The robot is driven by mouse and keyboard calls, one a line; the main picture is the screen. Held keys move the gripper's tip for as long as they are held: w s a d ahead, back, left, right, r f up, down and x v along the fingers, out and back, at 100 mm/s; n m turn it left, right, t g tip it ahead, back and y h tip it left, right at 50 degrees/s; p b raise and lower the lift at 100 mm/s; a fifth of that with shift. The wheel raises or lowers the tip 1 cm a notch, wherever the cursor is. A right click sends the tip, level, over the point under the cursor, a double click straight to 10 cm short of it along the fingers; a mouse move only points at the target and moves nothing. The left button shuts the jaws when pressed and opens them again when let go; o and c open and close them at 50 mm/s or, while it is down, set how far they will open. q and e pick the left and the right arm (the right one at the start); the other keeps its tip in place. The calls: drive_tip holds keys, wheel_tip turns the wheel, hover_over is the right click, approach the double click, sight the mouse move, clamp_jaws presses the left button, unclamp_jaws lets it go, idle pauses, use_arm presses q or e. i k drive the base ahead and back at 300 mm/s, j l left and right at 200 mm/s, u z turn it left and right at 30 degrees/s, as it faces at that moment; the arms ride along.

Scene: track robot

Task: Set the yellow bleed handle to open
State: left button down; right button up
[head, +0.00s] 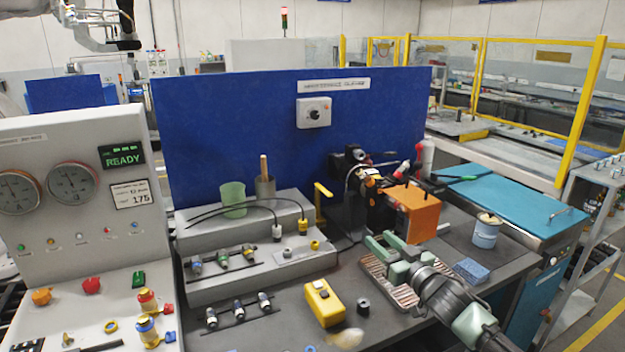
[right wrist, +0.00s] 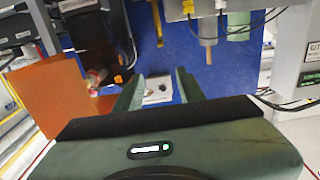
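The yellow bleed handle (head: 323,190) is a small yellow lever at the left side of the dark machine, in front of the blue panel. My right gripper (head: 384,239) is above the drip tray, in front of the orange block and apart from the handle. Its two fingers are spread with nothing between them in the right wrist view (right wrist: 158,84). My left gripper is not in view.
An orange block (head: 413,212) stands close behind my right gripper. A grey stepped rack (head: 262,263) with cables and fittings is left of the handle. A yellow box (head: 323,303), a blue sponge (head: 471,271) and a white-blue can (head: 485,233) are on the bench.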

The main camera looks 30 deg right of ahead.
sight(318, 186)
drive_tip(key=i+l, duration=0.15)
drive_tip(key=i, duration=0.7)
